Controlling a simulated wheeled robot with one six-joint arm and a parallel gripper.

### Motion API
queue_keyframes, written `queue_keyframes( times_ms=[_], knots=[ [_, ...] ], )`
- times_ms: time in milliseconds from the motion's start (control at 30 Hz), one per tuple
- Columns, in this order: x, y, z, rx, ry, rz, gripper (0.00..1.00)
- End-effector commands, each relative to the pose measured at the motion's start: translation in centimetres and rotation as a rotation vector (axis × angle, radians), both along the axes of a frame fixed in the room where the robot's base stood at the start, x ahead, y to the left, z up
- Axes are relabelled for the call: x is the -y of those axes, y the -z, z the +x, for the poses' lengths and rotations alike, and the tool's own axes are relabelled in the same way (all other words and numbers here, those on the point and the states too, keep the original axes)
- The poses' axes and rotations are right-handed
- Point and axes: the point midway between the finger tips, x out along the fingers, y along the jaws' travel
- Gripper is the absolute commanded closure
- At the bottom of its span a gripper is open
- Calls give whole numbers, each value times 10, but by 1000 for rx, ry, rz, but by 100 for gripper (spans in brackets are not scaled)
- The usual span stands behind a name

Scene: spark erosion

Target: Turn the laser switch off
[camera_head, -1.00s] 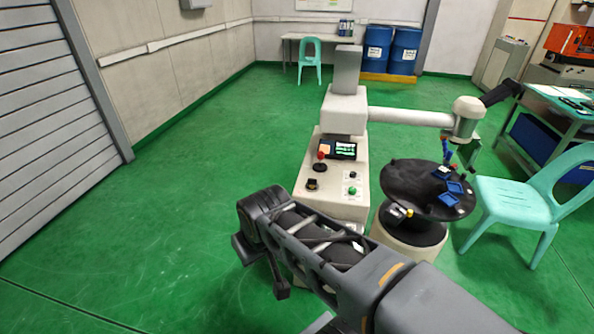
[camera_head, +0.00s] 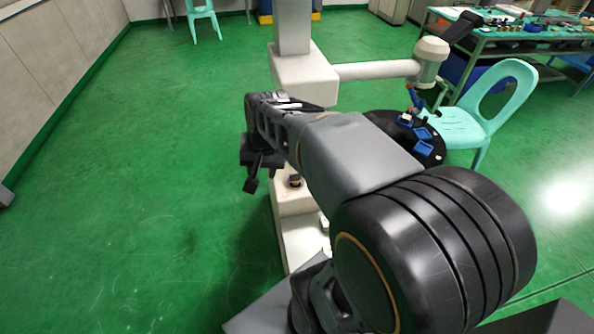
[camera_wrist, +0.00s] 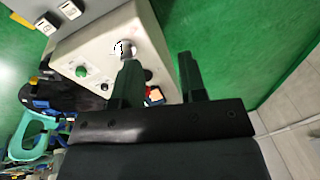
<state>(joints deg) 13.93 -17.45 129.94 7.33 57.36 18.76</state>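The pale machine (camera_head: 300,240) has a control panel, mostly hidden behind my arm in the head view. A dark knob switch (camera_head: 295,181) shows on it just right of my gripper (camera_head: 255,174); I take it for the laser switch. In the wrist view the knob (camera_wrist: 122,49) sits on the panel (camera_wrist: 98,48), just beyond the left fingertip. My gripper (camera_wrist: 158,60) is open and empty, its fingers wide apart. The right finger is over the green floor, past the panel edge. I cannot tell its height above the panel.
A green button (camera_wrist: 82,70) lies left of the knob, and a red part (camera_wrist: 155,93) shows between the fingers. A black round table (camera_head: 436,152) with blue pieces and a turquoise chair (camera_head: 470,125) stand right. The floor left is clear.

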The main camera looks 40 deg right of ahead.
Motion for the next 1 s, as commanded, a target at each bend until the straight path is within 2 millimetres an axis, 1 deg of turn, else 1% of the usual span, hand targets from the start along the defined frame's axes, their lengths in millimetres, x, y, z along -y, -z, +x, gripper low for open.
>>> queue_keyframes(
  times_ms=[33, 67, 100, 167, 200, 300, 400, 500, 600, 667, 767, 1000],
  knots=[
    [23, 9, 13, -44, 167, 58, 62],
    [35, 12, 20, -65, 263, 91, 62],
    [52, 17, 27, -93, 389, 136, 62],
    [79, 25, 37, -134, 570, 202, 62],
    [96, 31, 41, -158, 683, 243, 62],
    [136, 45, 47, -213, 930, 337, 62],
    [168, 57, 49, -257, 1117, 410, 62],
    [189, 67, 49, -287, 1238, 460, 62],
    [198, 76, 49, -305, 1303, 488, 62],
    [199, 82, 50, -310, 1321, 496, 62],
    [194, 96, 52, -314, 1327, 499, 62],
    [177, 139, 60, -314, 1322, 497, 62]
  ],
)
